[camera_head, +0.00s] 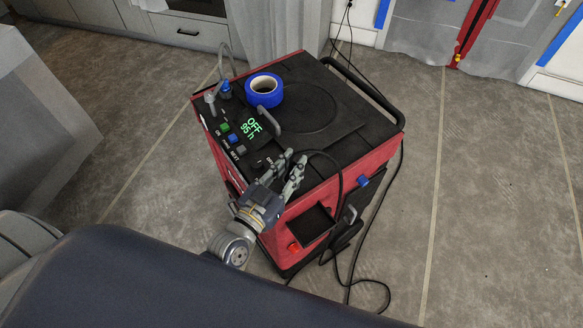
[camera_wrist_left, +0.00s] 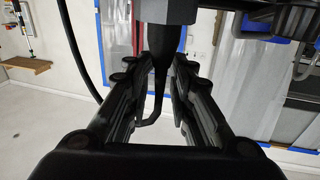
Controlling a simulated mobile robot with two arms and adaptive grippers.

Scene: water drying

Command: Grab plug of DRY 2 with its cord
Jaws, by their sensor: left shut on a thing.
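A red and black drying machine (camera_head: 350,115) stands on the floor in the head view, its display (camera_head: 253,128) reading OFF. I cannot make out a DRY 2 label. My left gripper (camera_head: 292,160) is over the machine's front top edge, shut on a black plug. In the left wrist view the black plug (camera_wrist_left: 165,14), with its tapering cord end, sits between the fingers of my left gripper (camera_wrist_left: 164,65). A black cord (camera_head: 335,165) arcs from the fingertips over the machine's front edge. In the head view the fingers hide most of the plug. My right gripper is not in view.
An open compartment (camera_head: 312,223) is in the front. A loose black cord (camera_head: 368,235) trails down to the floor. The floor at right (camera_head: 490,200) is clear.

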